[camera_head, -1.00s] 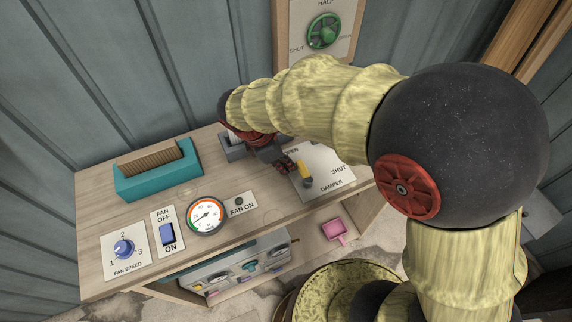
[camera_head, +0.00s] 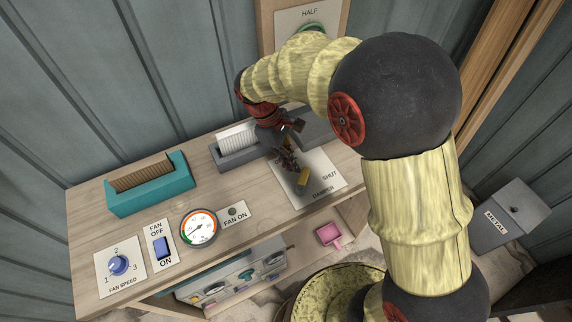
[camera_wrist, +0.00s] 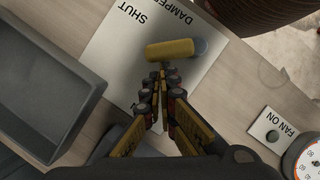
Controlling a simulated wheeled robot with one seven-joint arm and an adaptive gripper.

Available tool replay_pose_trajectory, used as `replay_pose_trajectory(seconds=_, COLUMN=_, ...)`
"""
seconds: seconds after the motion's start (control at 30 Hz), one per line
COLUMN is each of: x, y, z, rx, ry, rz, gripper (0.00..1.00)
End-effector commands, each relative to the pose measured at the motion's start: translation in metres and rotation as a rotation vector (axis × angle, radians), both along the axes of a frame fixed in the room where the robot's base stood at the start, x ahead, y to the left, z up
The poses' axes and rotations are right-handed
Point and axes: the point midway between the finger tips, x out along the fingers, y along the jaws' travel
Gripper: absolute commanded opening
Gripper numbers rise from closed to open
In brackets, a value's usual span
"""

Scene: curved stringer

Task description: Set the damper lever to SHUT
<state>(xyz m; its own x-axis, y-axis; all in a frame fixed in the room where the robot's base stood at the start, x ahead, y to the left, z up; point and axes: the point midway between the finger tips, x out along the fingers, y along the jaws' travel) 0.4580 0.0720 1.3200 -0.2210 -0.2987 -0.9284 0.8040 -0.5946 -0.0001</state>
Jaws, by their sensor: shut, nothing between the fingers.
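The damper lever (camera_head: 303,177) has a yellow handle on a white panel (camera_head: 325,185) marked SHUT and DAMPER. My gripper (camera_head: 290,168) is shut and empty beside the lever. In the wrist view its fingertips (camera_wrist: 161,75) are just below the handle; I cannot tell if they touch it. The OPEN label is hidden.
A grey tray (camera_wrist: 40,70) and a grey holder with white sheets (camera_head: 238,143) stand behind the panel. A teal box (camera_head: 150,190), a gauge (camera_head: 198,228), a fan switch (camera_head: 162,247) and a speed knob (camera_head: 118,265) are to the left. A metal bin (camera_head: 500,220) stands right.

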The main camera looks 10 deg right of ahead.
Motion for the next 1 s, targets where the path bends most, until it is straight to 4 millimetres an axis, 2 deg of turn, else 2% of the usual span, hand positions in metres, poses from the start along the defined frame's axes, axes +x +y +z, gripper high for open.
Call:
replay_pose_trajectory(seconds=0.6, x=-0.006, y=-0.037, z=0.000, rx=-0.001, ry=0.001, rz=-0.535, gripper=0.00)
replay_pose_trajectory(seconds=1.0, x=-0.011, y=-0.046, z=0.000, rx=-0.001, ry=0.000, rz=-0.688, gripper=0.00)
